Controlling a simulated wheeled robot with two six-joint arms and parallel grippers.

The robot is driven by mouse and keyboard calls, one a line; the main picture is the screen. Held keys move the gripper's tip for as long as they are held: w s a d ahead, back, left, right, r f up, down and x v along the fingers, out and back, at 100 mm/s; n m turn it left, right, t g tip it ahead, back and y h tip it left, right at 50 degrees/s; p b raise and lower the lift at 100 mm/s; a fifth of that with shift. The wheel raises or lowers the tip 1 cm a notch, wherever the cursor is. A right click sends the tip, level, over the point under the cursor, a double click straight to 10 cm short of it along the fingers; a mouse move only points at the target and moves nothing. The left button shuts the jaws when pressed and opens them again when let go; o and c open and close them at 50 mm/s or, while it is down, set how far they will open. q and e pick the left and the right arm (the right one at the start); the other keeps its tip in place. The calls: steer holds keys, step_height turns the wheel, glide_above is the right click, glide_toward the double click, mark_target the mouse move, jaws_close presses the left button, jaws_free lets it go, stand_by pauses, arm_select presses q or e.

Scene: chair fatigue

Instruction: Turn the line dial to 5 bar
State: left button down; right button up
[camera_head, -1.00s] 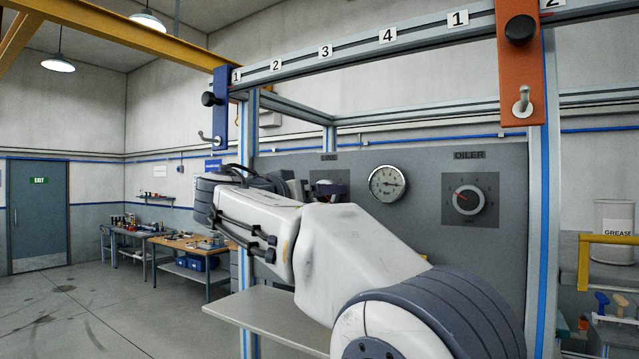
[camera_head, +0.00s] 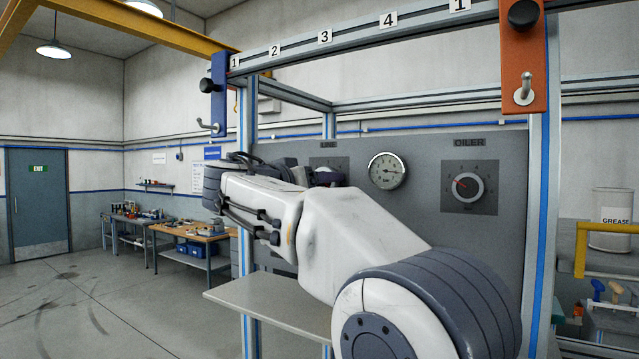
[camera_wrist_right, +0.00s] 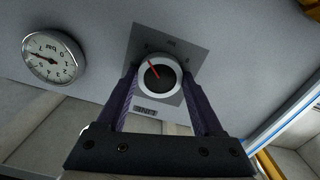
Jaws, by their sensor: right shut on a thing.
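The line dial (camera_wrist_right: 160,76) is a round knob with a pale rim, a dark face and a red pointer on a square grey plate, seen upside down in the right wrist view. Its red pointer points up and left there. My right gripper (camera_wrist_right: 160,80) is shut on the knob, one purple-dark finger on each side. In the head view the LINE plate (camera_head: 336,163) is partly hidden by my right arm. My left gripper is not in view.
The OILER dial (camera_head: 469,187) is on the same grey panel (camera_head: 420,215), right of the gauge. An orange bracket with a hook (camera_head: 524,60) and a blue one (camera_head: 219,100) hang from the frame rail. A grey shelf (camera_head: 265,305) juts out below the panel.

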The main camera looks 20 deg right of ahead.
steer(key=n+b, duration=0.2)
steer(key=n, duration=0.6)
stand_by(0.6)
steer(key=o, duration=1.4)
steer(key=b+v, duration=0.3)
steer(key=v, duration=0.7)
steer(key=shift+s+a+b, duration=0.15)
steer(key=shift+a+b, duration=0.1)
steer(key=shift+b, duration=0.15)
